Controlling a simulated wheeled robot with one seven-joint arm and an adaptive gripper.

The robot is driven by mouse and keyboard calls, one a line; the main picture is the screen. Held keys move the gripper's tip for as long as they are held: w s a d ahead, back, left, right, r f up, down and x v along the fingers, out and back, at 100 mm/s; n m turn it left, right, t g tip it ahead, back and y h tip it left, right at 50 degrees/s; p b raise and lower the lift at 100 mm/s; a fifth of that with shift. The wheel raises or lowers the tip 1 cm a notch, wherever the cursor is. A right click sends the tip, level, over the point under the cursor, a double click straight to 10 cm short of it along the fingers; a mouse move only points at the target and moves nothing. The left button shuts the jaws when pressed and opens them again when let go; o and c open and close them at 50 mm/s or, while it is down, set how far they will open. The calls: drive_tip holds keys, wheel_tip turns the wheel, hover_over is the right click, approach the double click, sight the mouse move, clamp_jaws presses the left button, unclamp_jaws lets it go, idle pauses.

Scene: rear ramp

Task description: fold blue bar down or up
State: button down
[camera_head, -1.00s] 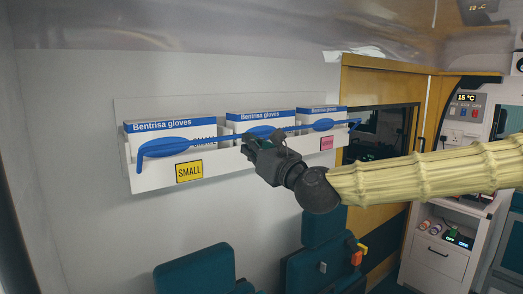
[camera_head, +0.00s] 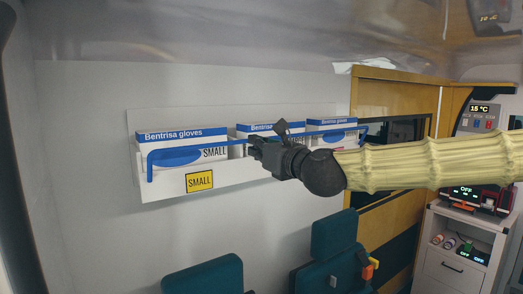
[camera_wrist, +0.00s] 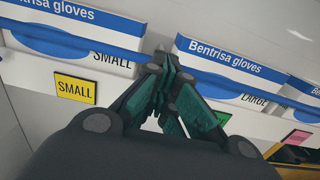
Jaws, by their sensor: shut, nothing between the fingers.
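The blue bar (camera_head: 190,148) runs lengthwise across the front of the glove boxes on the wall, with a bent-down part at its left end. In the wrist view a thin blue length of it (camera_wrist: 110,56) crosses the boxes. My gripper (camera_head: 252,146) is at the middle of the bar, in front of the middle box. Its fingertips (camera_wrist: 163,64) are shut together with nothing between them. They are close to the bar; whether they touch it I cannot tell. My gripper and wrist hide part of the bar and the middle box.
A white wall holder (camera_head: 160,190) carries the glove boxes, with a yellow SMALL label (camera_head: 199,181) below. Dark teal seats (camera_head: 205,275) stand underneath. An orange-framed partition (camera_head: 400,95) and a white cabinet (camera_head: 450,268) are at the right. The wall left of the holder is bare.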

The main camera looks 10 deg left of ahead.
drive_tip(key=shift+w+a+r+b, duration=0.4)
drive_tip(key=shift+r+b, duration=0.1)
drive_tip(key=shift+b, duration=0.05)
drive_tip(key=shift+r, duration=0.1)
drive_tip(key=shift+f, duration=0.2)
idle(1.2)
drive_tip(key=r+b+v, duration=0.2)
drive_tip(key=b+v, duration=0.4)
drive_tip(key=v, duration=0.7)
wheel_tip(320, 180, down, 11)
drive_tip(key=w+a+r+p, duration=0.4)
drive_tip(key=w+a+p, duration=0.1)
drive_tip(key=w+a, duration=0.1)
drive_tip(key=shift+w+a+r, duration=0.25)
drive_tip(key=shift+w+r, duration=0.05)
drive_tip(key=shift+w, duration=0.6)
